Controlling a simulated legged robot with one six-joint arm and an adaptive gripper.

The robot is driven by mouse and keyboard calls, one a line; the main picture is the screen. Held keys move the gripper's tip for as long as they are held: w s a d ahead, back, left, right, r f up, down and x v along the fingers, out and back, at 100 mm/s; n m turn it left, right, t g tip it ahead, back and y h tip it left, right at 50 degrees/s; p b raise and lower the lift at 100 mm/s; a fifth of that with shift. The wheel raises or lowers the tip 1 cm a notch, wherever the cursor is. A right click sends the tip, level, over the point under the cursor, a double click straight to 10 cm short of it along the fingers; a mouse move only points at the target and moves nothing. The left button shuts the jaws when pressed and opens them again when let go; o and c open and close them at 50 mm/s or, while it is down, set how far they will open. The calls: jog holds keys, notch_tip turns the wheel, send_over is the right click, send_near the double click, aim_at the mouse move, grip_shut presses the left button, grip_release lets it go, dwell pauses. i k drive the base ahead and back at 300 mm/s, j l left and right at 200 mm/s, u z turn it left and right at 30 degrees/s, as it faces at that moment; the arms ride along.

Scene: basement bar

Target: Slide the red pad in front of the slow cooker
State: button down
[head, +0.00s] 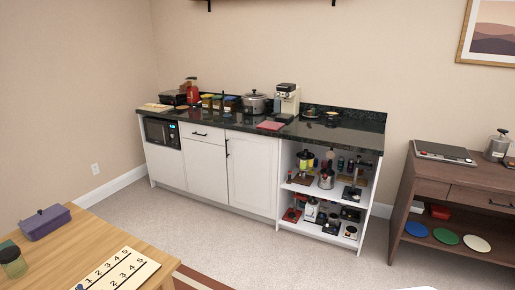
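The red pad (270,126) lies flat near the front edge of the dark countertop (335,132). It is forward and a little to the right of the slow cooker (255,105), roughly between it and the coffee machine. The slow cooker is a silver pot with a lid, standing towards the back of the counter. The pad and cooker look apart, with a small gap of countertop between them. My gripper does not show in the head view.
A cream coffee machine (288,99) stands right of the slow cooker. The right part of the counter is mostly clear. A wooden table (95,250) is at lower left; carpet (215,225) lies open before the cabinets.

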aim_at(269, 124)
jog(key=i, duration=3.35)
jog(key=i+l+u, duration=0.2)
jog(key=i, duration=0.8)
